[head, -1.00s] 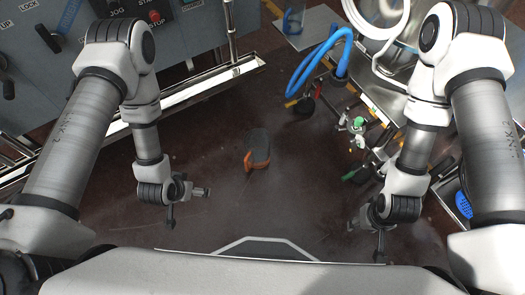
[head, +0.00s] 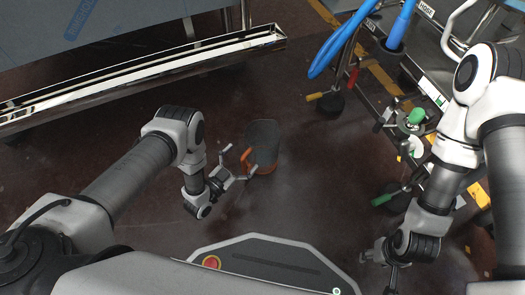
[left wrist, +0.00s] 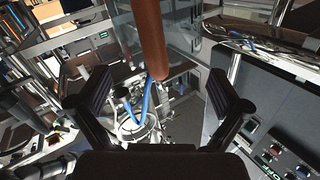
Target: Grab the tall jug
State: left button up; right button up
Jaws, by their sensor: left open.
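The tall jug (head: 265,135) is dark grey and see-through, with an orange-brown handle (head: 247,156) on its left side. It stands upright over the dark floor in the head view. My left gripper (head: 238,162) is open at the handle, with its fingers spread towards the jug. In the left wrist view the handle (left wrist: 150,38) is a thick brown bar above and between the open fingers (left wrist: 155,95), with clear jug wall behind it. I cannot tell whether a finger touches it. My right gripper (head: 382,272) hangs empty at the lower right, well away from the jug.
A steel-edged bench (head: 150,72) runs across the upper left. A blue hose (head: 345,45) hangs at the top, above a rack with clamps and a green knob (head: 416,116) on the right. Open dark floor lies around the jug.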

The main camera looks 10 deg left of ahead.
aim_at(258, 153)
pick_arm(q)
jog(key=x, duration=0.1)
jog(key=b+x, duration=0.1)
jog(key=x, duration=0.1)
jog(key=shift+w+d+f+b, duration=0.1)
jog(key=shift+w+f+b, duration=0.05)
jog(key=shift+f+b, duration=0.2)
jog(key=shift+w+d+r, duration=0.1)
jog(key=shift+w, duration=0.1)
jog(key=shift+c, duration=0.4)
pick_arm(e)
notch_tip(258, 153, down, 2)
jog(key=shift+f, duration=0.15)
pick_arm(q)
grip_shut()
jog(key=shift+r, duration=0.15)
